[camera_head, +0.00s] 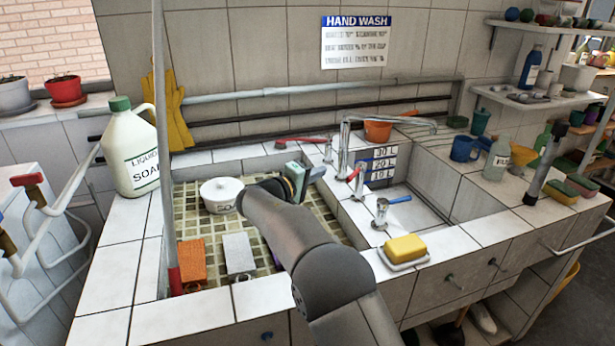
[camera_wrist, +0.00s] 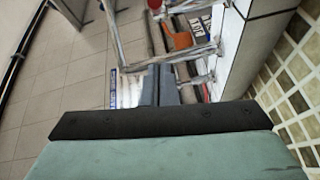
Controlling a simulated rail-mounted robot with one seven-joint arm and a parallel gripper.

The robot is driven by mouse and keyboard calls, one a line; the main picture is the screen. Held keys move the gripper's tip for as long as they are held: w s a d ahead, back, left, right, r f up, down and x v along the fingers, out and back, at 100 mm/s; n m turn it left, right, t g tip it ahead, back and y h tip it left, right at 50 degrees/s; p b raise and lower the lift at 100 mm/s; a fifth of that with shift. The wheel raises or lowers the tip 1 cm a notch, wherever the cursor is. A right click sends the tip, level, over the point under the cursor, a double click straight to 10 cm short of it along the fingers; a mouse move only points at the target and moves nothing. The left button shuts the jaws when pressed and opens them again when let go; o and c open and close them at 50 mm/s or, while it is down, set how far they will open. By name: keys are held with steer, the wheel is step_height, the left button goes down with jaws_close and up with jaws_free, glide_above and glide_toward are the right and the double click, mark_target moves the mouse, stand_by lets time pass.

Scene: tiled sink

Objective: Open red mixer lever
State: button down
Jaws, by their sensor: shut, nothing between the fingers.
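A long red lever (camera_head: 300,139) reaches left from a chrome tap body (camera_head: 328,153) at the back of the tiled basin. A second, shorter red lever (camera_head: 355,173) sits on a tap beside the chrome spout (camera_head: 344,148). Which one is the mixer lever I cannot tell for sure. My gripper (camera_head: 318,172) is over the basin's right side, below and right of the long lever in the picture, with its fingers towards the spout. In the wrist view its fingers (camera_wrist: 158,85) are together and empty, with chrome pipework (camera_wrist: 170,57) beyond them. No contact with a lever is visible.
A soap jug (camera_head: 131,147) stands at left.

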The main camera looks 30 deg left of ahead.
mark_target(356, 172)
steer(key=w+d+f, duration=0.1)
steer(key=w+d, duration=0.2)
steer(key=d, duration=0.2)
steer(key=shift+w, duration=0.15)
stand_by(0.5)
